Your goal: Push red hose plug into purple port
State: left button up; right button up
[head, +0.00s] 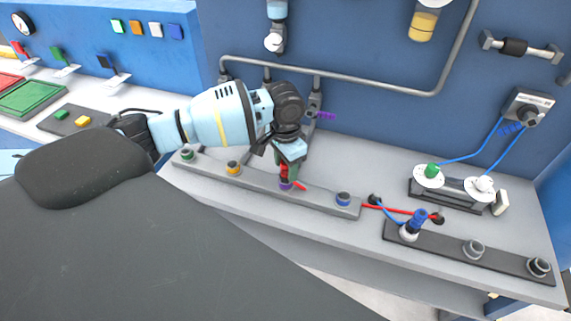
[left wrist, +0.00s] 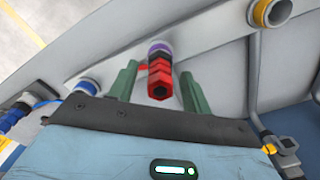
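The red hose plug (head: 284,171) stands over the purple port (head: 286,185) on the long grey rail in the head view. In the left wrist view the red plug (left wrist: 160,80) lines up with the purple port (left wrist: 158,48) and meets it; how deep it sits is hidden. My left gripper (head: 287,160) is around the plug from above. In the left wrist view its green fingers (left wrist: 157,85) stand on either side of the plug with narrow gaps, so it looks open. My right gripper is not in view.
The rail also carries green (head: 187,154), yellow (head: 233,168) and blue (head: 343,199) ports. A blue plug (head: 417,219) stands on the right rail (head: 440,245). A grey pipe (head: 350,82) runs along the blue wall behind my arm. Red hose lies right of the blue port.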

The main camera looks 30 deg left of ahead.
pick_arm(q)
jog(key=shift+r, duration=0.1)
notch_tip(320, 180, up, 8)
jog(key=shift+f+p, duration=0.15)
jog(key=shift+p, duration=0.15)
dwell(0.6)
